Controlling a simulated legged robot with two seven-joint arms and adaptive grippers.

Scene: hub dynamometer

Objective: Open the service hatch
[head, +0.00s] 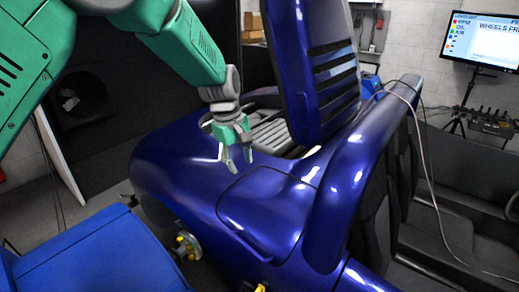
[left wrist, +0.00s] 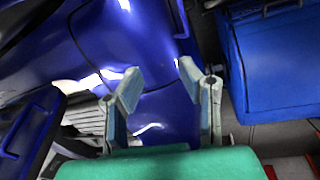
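A glossy blue hatch lid with dark slatted vents (head: 322,65) stands raised and steeply tilted above an opening in the blue car body (head: 180,165). Grey ribbed parts (head: 272,133) show in the opening below it. In the left wrist view, a blue panel with a bar handle (left wrist: 22,135) is at the lower left, and grey ribbed parts (left wrist: 85,120) lie beside it. My left gripper (head: 239,168) is to the left of the raised lid, over the rear bodywork and apart from the lid. Its fingers (left wrist: 160,75) are spread with nothing between them. My right gripper is out of view.
A blue box-like case (head: 95,255) stands at the lower left; a blue case (left wrist: 275,60) shows in the left wrist view. A wheel hub with yellow fittings (head: 187,246) sticks out below the body. A cable (head: 425,165) hangs at the right. A monitor (head: 485,40) stands at the back.

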